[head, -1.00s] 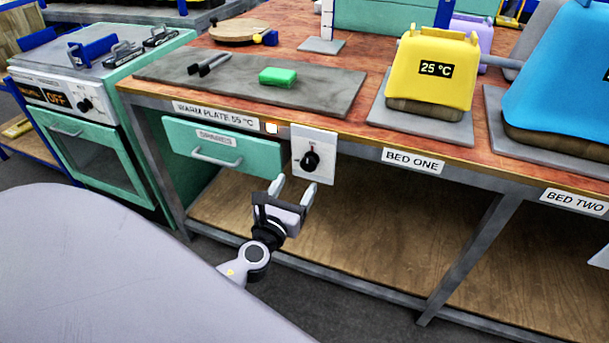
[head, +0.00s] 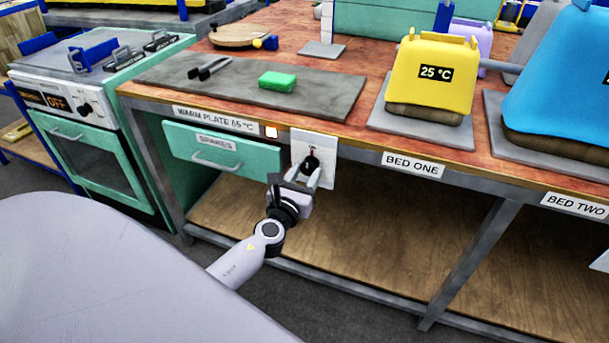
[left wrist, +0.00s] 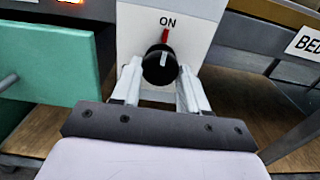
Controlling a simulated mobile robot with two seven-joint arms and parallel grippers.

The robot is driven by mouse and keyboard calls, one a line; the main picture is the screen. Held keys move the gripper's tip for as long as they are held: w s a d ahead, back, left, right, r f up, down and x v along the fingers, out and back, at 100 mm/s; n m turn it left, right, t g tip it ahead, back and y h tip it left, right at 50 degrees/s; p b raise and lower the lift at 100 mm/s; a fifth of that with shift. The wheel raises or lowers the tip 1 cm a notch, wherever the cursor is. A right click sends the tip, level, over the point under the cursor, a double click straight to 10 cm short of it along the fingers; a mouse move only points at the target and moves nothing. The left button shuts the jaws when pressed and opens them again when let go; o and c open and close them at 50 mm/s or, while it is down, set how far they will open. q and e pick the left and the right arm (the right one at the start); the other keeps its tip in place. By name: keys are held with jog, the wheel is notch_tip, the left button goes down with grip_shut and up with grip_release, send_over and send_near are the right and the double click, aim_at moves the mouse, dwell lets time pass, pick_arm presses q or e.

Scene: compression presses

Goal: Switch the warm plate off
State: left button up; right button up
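The warm plate (head: 250,85) is a grey slab on the bench top, with a warm plate label (head: 215,118) on the bench edge below it. A small lamp (head: 271,132) beside the label is lit. The black knob (head: 311,163) sits on a white switch panel (head: 326,150). In the left wrist view the knob (left wrist: 160,64) has its white line upright, towards a red mark and the word ON. My left gripper (head: 307,178) is open, its fingers (left wrist: 160,82) apart at either side of the knob's lower part; I cannot tell whether they touch it. My right gripper is not in view.
A green drawer (head: 222,150) is just left of the panel. A green block (head: 277,81) and dark tongs (head: 209,68) lie on the plate. A yellow press (head: 436,75) and a blue press (head: 560,80) stand right. A cooker (head: 90,120) stands left. The space under the bench is open.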

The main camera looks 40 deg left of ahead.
pick_arm(q)
jog(key=c, duration=0.3)
